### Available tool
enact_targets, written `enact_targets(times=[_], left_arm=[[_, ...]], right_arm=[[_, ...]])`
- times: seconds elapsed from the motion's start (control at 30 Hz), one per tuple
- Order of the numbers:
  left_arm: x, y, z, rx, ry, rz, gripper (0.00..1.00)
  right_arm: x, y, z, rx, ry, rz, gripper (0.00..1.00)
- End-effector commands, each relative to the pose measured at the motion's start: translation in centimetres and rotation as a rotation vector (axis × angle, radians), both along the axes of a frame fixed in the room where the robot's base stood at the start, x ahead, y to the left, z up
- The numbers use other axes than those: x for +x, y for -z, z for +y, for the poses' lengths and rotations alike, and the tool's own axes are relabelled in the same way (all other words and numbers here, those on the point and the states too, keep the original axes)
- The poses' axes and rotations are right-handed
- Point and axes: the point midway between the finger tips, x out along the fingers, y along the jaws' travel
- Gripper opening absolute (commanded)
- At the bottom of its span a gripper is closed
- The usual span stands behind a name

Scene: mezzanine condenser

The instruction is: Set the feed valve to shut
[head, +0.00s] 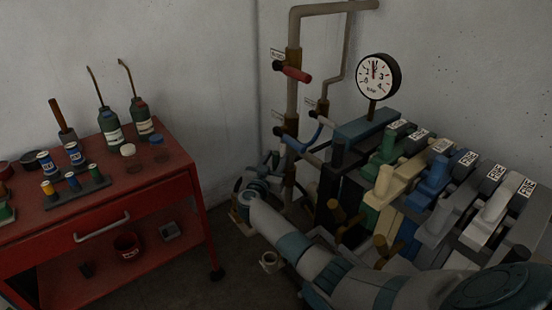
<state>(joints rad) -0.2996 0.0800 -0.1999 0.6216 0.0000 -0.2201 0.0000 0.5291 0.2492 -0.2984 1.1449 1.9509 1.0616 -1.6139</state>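Two lever valves sit on the pipework at the wall. The upper valve has a red handle (292,72) pointing right, across its vertical pipe (292,97). The lower valve has a blue handle (300,142) that is bent and runs slantwise near the same pipe. Small tags hang by both, but I cannot read them, so I cannot tell which is the feed valve. My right arm reaches in from the lower right. Its gripper (272,163) is below and left of the blue handle, apparently apart from it. Its fingers are small and dark, so their opening is unclear. My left gripper is out of view.
A pressure gauge (378,77) stands above a bank of coloured levers (433,178) with tags, right of the pipes. A red tool cart (172,178) with bottles and cans stands at left. Floor shows between cart and pipes.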

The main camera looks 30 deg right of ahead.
Motion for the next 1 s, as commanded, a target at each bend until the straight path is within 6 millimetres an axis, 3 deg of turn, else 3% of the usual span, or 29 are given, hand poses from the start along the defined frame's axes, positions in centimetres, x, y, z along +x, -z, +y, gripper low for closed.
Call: enact_targets(times=[0.33,0.5,1.0], left_arm=[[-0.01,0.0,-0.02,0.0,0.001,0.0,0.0],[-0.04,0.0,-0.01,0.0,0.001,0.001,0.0],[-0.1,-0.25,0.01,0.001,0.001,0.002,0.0]], right_arm=[[0.17,0.0,-0.22,0.001,0.0,-0.001,0.39],[0.17,0.0,-0.21,0.001,0.0,-0.001,0.01],[-0.48,0.14,-0.16,0.007,0.001,-0.049,0.0]])
